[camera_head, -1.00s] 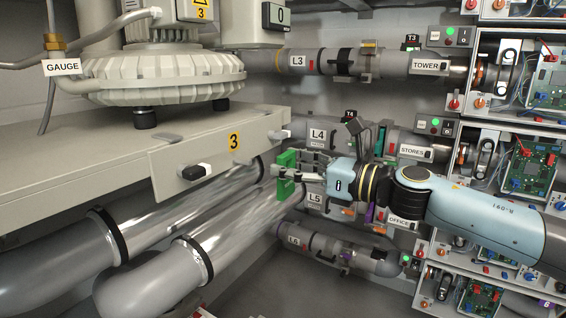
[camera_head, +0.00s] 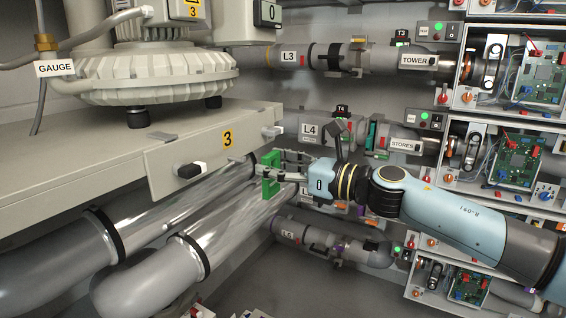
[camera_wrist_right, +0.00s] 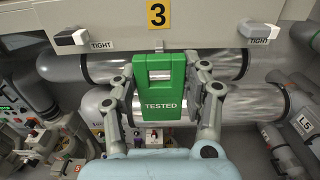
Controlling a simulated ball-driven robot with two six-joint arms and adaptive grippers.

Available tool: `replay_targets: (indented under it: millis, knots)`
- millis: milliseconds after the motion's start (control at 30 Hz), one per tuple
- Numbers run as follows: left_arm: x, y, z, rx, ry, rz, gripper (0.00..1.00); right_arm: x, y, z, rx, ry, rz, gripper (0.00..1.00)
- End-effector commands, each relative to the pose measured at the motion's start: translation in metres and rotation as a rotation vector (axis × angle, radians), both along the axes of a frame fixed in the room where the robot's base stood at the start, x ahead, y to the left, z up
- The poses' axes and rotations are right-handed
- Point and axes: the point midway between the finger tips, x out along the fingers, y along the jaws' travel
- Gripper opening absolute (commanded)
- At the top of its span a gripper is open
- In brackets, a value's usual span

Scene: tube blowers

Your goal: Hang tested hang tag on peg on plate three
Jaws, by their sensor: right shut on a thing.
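The green hang tag (camera_wrist_right: 163,104), marked TESTED, is held upright between the two fingers of my right gripper (camera_wrist_right: 163,88). In the head view the tag (camera_head: 269,174) and my right gripper (camera_head: 285,172) are in front of the clear pipes, below and right of plate three. Plate three (camera_head: 205,155) is the pale panel with a yellow 3 label (camera_head: 228,139). In the wrist view plate three (camera_wrist_right: 190,40) lies above the tag, apart from it. Two knobs marked TIGHT show on the plate. My left gripper is not in view.
Two clear pipes (camera_head: 205,208) run below the plate. A ribbed blower housing (camera_head: 150,75) stands on the bench above. Labelled pipes, L3 (camera_head: 288,57) and L4 (camera_head: 310,129), run along the back wall. Open boxes with circuit boards (camera_head: 515,150) line the right side.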

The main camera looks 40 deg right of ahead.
Motion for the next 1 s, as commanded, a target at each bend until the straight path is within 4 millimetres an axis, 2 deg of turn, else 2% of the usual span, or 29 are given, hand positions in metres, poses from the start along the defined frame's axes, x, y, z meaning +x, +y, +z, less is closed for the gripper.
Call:
replay_targets:
  millis: [400,1000]
  knots:
    - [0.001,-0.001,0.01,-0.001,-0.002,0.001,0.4,0.026,0.012,0.0,0.002,0.0,0.0,0.24]
    - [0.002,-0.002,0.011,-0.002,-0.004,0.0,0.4,0.062,0.027,-0.003,0.002,0.0,-0.001,0.24]
